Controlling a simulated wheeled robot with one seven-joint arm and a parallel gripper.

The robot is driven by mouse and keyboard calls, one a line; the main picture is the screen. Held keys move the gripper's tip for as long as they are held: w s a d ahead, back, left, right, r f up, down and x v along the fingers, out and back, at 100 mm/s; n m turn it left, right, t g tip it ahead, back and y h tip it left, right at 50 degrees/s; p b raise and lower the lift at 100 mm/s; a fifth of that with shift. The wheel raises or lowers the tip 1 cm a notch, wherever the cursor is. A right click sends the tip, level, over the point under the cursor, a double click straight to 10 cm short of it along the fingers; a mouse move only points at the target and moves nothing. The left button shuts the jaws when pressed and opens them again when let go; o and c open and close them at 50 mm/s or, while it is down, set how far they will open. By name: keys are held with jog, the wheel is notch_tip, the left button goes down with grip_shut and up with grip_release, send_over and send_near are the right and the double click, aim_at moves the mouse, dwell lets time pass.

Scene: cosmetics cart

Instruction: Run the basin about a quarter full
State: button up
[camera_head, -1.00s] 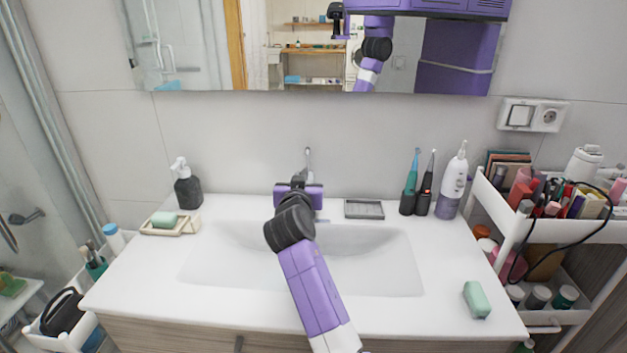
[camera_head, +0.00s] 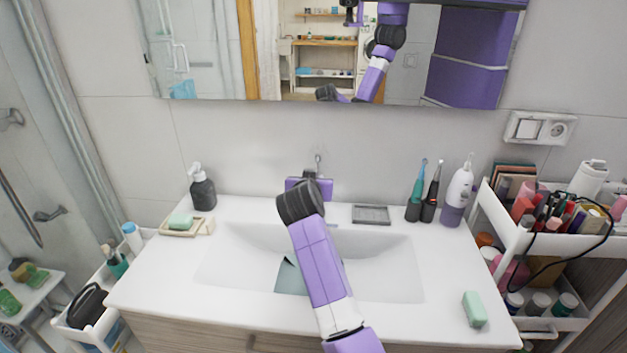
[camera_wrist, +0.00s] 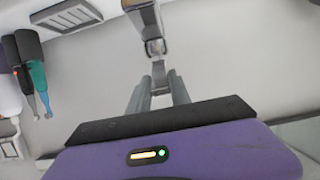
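The white basin (camera_head: 390,265) is set in the counter. A grey-green patch (camera_head: 290,279) that looks like water has a sharp edge on its floor, left of my arm. My arm hides part of the basin. The tap (camera_head: 318,163) stands behind it, mostly hidden by my gripper in the head view. In the wrist view the tap (camera_wrist: 146,18) is at top centre, its narrow grey handle (camera_wrist: 158,76) between the fingertips. My gripper (camera_wrist: 159,82) appears shut on this handle, a finger on each side. No stream is visible.
A soap dispenser (camera_head: 202,188) and soap dish (camera_head: 177,228) stand left of the basin. A grey tray (camera_head: 371,215), toothbrushes (camera_head: 415,192) and a white-purple bottle (camera_head: 457,190) stand right. Green soap (camera_head: 474,309) lies front right. A loaded cart (camera_head: 510,235) adjoins the counter.

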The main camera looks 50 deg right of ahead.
jog(key=o, duration=0.4)
jog(key=shift+c, duration=0.2)
jog(key=b+v, duration=0.1)
jog(key=v, duration=0.6)
jog(key=shift+s+a+r+b, duration=0.15)
jog(key=shift+s+a+b, duration=0.1)
jog(key=shift+b, duration=0.1)
